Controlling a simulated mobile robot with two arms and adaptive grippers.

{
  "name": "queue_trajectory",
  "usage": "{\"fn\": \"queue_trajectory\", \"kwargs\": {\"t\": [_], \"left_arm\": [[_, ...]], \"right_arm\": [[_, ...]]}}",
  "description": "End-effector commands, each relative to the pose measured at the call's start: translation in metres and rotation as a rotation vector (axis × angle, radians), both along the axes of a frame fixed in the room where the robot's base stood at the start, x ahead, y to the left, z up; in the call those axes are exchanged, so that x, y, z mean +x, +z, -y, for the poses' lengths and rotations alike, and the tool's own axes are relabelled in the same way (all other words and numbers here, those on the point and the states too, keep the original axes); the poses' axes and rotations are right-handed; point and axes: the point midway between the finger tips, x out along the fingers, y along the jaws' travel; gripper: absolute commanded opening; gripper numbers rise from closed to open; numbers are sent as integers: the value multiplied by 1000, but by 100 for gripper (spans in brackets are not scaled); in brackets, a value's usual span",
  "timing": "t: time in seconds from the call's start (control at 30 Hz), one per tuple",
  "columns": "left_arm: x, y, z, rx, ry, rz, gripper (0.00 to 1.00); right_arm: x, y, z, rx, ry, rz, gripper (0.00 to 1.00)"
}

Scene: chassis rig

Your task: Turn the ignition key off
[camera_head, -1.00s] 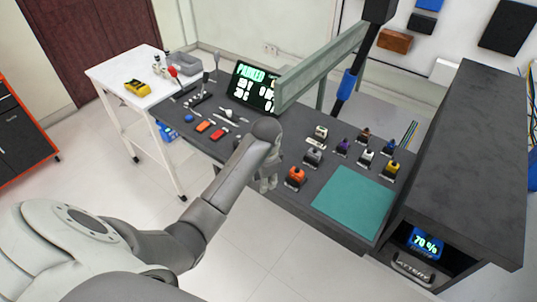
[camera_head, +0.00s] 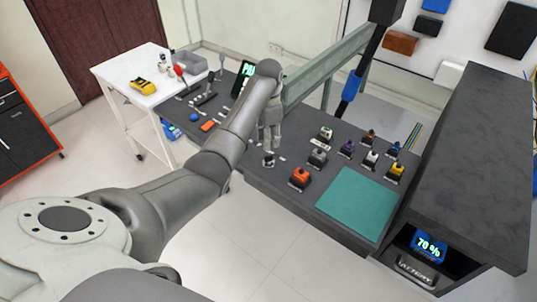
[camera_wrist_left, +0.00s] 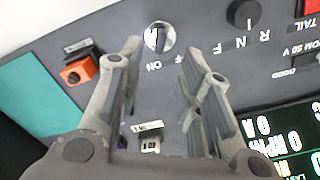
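The ignition key switch (camera_wrist_left: 160,38) is a round silver lock with a dark key in it, beside an "ON" label and a partly covered label, in the left wrist view. In the head view a small round part on the dark panel below my gripper looks like the same switch (camera_head: 268,159). My left gripper (camera_wrist_left: 158,50) is open, its two fingers apart on either side of the switch. It points down at the panel in the head view (camera_head: 270,146), and nothing shows between the fingers. I cannot tell whether a finger touches the key. My right gripper is out of view.
The dark console panel (camera_head: 285,185) also carries an R-N-F knob (camera_wrist_left: 242,14), an orange connector (camera_head: 300,177), several other connectors and a teal mat (camera_head: 357,205). A lit display (camera_wrist_left: 285,140) stands near the gripper. A green beam (camera_head: 325,72) rises behind my arm.

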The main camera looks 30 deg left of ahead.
Motion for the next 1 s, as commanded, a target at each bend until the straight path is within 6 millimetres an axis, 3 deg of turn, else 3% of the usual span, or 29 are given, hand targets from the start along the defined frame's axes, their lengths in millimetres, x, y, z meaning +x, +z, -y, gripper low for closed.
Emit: {"fn": "queue_trajectory", "kwargs": {"t": [0.2,0.4,0.87,1.0], "left_arm": [[-1,-44,0,-1,2,-3,33],[-1,-73,0,0,1,-1,33],[0,-84,0,2,1,1,33],[0,-84,0,2,1,1,15]], "right_arm": [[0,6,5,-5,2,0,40],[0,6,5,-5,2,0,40],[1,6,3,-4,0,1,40],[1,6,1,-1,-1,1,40]]}}
